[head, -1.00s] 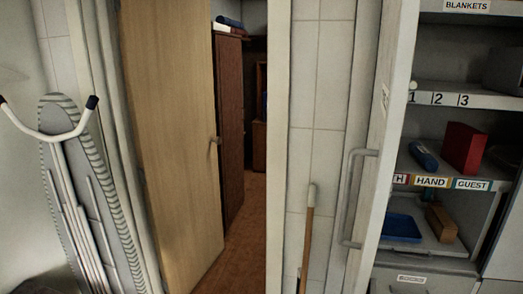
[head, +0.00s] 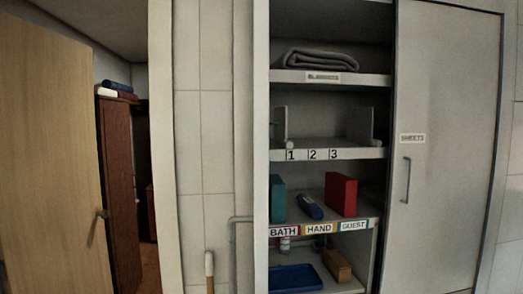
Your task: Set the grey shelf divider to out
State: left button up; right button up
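The open cupboard has a shelf with the labels 1, 2, 3 (head: 312,155) on its front edge. Grey upright panels stand on this shelf, one at the left (head: 280,122) near label 1 and one at the right (head: 361,124). I cannot tell which of them is the grey shelf divider, or how far out it sits. A small pale knob (head: 290,145) shows at the shelf's front by label 1. Neither of my grippers is in view.
A folded grey blanket (head: 317,59) lies on the shelf above. Below are a teal block (head: 277,196), a blue roll (head: 309,206), a red box (head: 341,194), a blue tray (head: 295,279) and a wooden block (head: 337,265). A closed SHEETS door (head: 440,110) covers the right side.

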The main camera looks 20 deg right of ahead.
aim_at(361, 122)
jog(key=z, duration=1.45)
